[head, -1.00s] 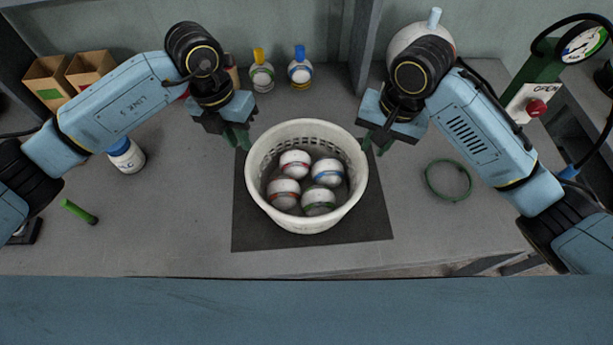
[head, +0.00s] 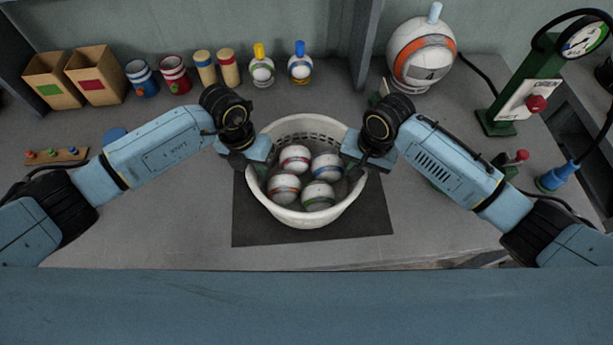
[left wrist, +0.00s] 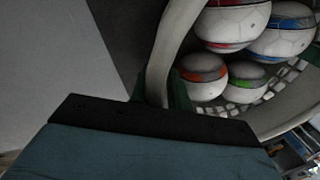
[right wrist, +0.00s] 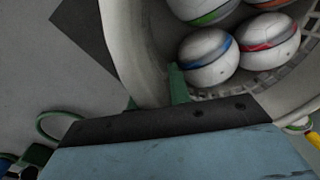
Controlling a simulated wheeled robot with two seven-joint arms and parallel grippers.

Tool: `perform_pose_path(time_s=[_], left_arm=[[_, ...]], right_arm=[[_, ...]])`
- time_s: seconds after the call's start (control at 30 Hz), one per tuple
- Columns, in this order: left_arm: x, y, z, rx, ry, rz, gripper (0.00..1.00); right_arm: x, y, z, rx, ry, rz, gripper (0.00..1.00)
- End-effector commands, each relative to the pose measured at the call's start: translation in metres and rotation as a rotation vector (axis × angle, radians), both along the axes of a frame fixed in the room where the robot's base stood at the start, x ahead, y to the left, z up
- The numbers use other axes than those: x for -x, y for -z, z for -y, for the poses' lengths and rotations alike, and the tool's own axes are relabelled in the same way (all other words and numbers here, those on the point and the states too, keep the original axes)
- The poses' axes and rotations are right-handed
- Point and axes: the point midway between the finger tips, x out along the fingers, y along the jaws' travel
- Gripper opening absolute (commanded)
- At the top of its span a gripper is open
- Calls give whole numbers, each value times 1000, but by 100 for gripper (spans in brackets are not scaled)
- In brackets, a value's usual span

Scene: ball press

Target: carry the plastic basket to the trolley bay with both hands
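The white plastic basket (head: 308,218) stands upright on the dark mat (head: 262,233) on the grey table. It holds several balls, among them a red-banded one (head: 295,158) and a blue-banded one (head: 327,167). My left gripper (head: 247,164) is at the basket's left rim. In the left wrist view the rim (left wrist: 165,60) runs between its green fingers (left wrist: 158,90). My right gripper (head: 368,164) is at the right rim. In the right wrist view the rim (right wrist: 122,45) passes between its fingers (right wrist: 153,93). How firmly either gripper closes is unclear. No trolley bay is identifiable.
Bottles (head: 299,69) and jars (head: 175,75) stand along the back, with open boxes (head: 88,84) at back left. A large ball with an orange band (head: 421,55) and a green press with a gauge (head: 520,95) stand at right. Table in front of the mat is clear.

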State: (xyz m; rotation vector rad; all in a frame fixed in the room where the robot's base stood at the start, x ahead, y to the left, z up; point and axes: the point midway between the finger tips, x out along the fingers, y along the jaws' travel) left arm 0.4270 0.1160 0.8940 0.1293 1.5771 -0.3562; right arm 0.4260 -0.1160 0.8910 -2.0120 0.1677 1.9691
Motion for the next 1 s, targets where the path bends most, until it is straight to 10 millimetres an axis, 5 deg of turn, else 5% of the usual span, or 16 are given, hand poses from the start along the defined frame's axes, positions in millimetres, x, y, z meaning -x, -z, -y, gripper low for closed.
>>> perform_pose_path(time_s=[0.43, 0.6, 1.0], left_arm=[[1, 10, 2, 0, 1, 0, 18], [1, 10, 1, -1, 0, 0, 0], [0, 9, 1, -2, 1, 1, 0]], right_arm=[[0, 10, -2, 0, -1, 1, 19], [0, 10, -1, 0, -1, 1, 0], [-1, 9, 0, 3, 1, 2, 0]])
